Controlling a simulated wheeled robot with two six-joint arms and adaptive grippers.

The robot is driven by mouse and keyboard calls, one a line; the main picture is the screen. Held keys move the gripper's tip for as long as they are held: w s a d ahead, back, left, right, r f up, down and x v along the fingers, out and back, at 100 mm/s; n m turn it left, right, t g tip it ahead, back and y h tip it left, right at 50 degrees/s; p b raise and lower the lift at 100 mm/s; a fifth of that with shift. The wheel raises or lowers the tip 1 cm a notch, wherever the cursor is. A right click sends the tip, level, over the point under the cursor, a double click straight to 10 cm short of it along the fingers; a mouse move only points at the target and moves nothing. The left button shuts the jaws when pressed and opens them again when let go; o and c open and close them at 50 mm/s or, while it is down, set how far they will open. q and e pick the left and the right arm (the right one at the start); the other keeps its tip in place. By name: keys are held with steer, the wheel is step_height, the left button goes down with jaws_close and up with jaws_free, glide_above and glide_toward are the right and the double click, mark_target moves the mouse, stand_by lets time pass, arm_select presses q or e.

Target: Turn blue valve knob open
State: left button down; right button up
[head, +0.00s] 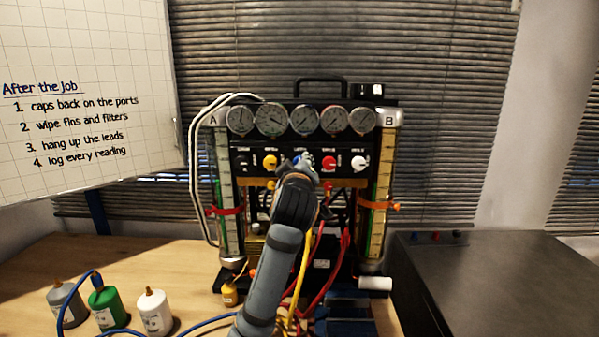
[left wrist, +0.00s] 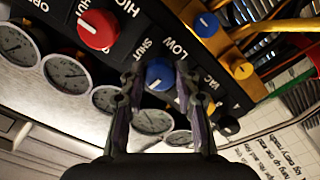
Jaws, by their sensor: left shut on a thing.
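The blue valve knob (left wrist: 159,75) sits on the black front panel of the gauge rig, near the words "SHUT" and "LOW". In the left wrist view it lies between the two fingers of my left gripper (left wrist: 160,78), which is shut on it. A small white mark shows on the knob; its exact direction is hard to tell. In the head view my left gripper (head: 305,163) reaches the middle of the knob row and mostly hides the blue knob. My right gripper is not in view.
A red knob (head: 329,163) and a yellow knob (head: 270,162) flank the blue one; a white knob (head: 358,162) is farther right. Round gauges (head: 304,120) sit above. Yellow and red hoses (head: 345,250) hang below. Bottles (head: 105,306) stand at left; a dark box (head: 500,290) is at right.

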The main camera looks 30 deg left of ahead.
arm_select(q)
steer(key=shift+r+n, duration=0.1)
steer(key=shift+n, duration=0.3)
steer(key=c, duration=1)
jaws_free()
steer(key=v, duration=0.7)
steer(key=shift+s, duration=0.2)
steer(key=shift+d, duration=0.1)
